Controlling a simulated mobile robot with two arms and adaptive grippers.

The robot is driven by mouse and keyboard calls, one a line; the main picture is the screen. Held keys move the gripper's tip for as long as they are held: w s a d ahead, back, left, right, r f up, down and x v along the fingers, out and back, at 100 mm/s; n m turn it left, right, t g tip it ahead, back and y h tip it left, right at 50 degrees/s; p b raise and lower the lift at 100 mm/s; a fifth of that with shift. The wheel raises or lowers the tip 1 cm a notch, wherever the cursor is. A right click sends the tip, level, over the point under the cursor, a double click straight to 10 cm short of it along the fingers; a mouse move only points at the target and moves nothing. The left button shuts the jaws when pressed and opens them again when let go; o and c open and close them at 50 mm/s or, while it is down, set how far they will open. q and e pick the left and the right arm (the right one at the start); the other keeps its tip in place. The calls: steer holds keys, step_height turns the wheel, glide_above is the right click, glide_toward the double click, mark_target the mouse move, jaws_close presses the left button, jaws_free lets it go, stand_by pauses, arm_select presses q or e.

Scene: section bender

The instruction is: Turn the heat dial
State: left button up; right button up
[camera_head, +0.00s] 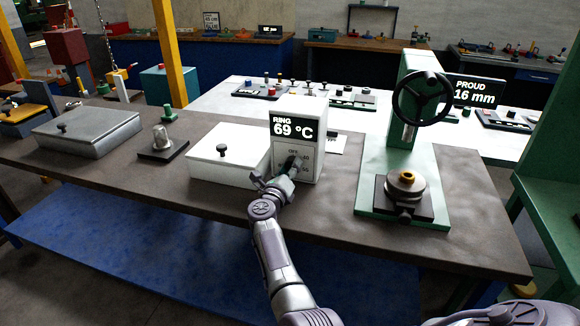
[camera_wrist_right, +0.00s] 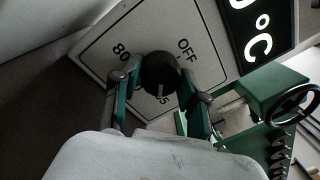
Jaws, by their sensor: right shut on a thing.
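The heater box (camera_head: 311,118) is a pale upright unit on the brown workbench, with a black display reading "RING 69 °C". Its black heat dial (camera_wrist_right: 158,72) is on the front face, with OFF and 80 printed around it; another label is partly hidden. A white pointer mark on the dial faces the lower edge in the wrist view. My right gripper (camera_head: 281,178) reaches the dial from the front. In the wrist view its two green fingers (camera_wrist_right: 162,84) sit on either side of the dial, shut on it. My left gripper is not in view.
A white lidded box (camera_head: 229,168) stands just left of the heater. A green press (camera_head: 415,130) with a black handwheel and a "16 mm" display stands to the right. A grey lidded case (camera_head: 88,130) lies farther left. The bench front (camera_head: 130,185) is mostly clear.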

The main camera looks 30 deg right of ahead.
steer(key=n+p, duration=0.2)
steer(key=n, duration=0.3)
steer(key=shift+r+n+t, duration=0.1)
steer(key=shift+n+t, duration=0.2)
steer(key=shift+n, duration=0.1)
steer(key=n+p, duration=0.1)
steer(key=n, duration=0.2)
steer(key=n+p, duration=0.1)
steer(key=n, duration=0.2)
steer(key=shift+t+y+p, duration=0.3)
steer(key=shift+p, duration=0.1)
steer(key=o, duration=1.1)
steer(key=shift+o, duration=0.2)
